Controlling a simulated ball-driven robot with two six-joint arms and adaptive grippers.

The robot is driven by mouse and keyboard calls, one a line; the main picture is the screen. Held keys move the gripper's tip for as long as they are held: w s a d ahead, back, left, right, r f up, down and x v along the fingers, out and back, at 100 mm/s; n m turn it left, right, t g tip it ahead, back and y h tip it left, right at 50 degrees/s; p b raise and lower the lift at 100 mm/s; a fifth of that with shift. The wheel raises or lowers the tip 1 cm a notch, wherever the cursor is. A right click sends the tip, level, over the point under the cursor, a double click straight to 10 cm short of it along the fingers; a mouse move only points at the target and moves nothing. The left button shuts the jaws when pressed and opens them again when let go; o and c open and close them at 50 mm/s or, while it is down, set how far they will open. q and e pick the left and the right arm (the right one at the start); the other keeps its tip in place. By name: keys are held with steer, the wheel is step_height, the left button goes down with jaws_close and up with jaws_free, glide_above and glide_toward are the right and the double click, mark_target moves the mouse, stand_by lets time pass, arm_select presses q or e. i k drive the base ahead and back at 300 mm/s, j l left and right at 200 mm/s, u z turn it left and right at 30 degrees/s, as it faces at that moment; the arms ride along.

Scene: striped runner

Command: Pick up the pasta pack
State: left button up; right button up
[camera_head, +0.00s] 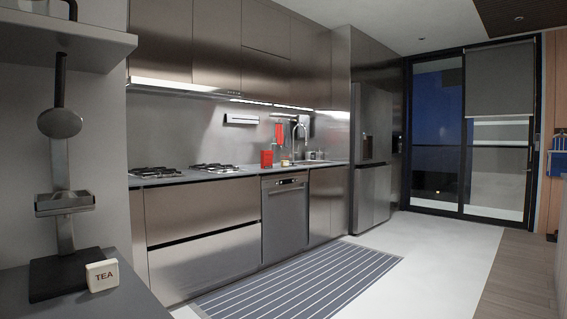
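I cannot make out anything that is clearly a pasta pack. A small red box or tin (266,159) stands on the far counter beside the stove, too small to read. A cream block marked TEA (102,276) stands on the near counter at the lower left. Neither of my grippers shows in the head view.
A dark press-like stand (64,203) is on the near left counter (125,303), under a shelf (80,42). Across the room are a gas stove (212,167), dishwasher (284,222) and fridge (373,150). A striped runner (295,287) lies on open floor (430,260).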

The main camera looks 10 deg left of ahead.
mark_target(266, 156)
steer(key=i+l, duration=0.2)
steer(key=l, duration=0.2)
steer(key=i+l, duration=0.2)
steer(key=l, duration=0.2)
steer(key=i+l, duration=0.2)
steer(key=l, duration=0.2)
steer(key=i+l, duration=0.25)
steer(key=l, duration=0.15)
steer(key=i+l+u, duration=0.25)
steer(key=i, duration=0.3)
steer(key=i+l+u, duration=0.25)
steer(key=i, duration=0.25)
steer(key=i+j+u, duration=0.1)
steer(key=i+u, duration=0.35)
steer(key=i, duration=0.8)
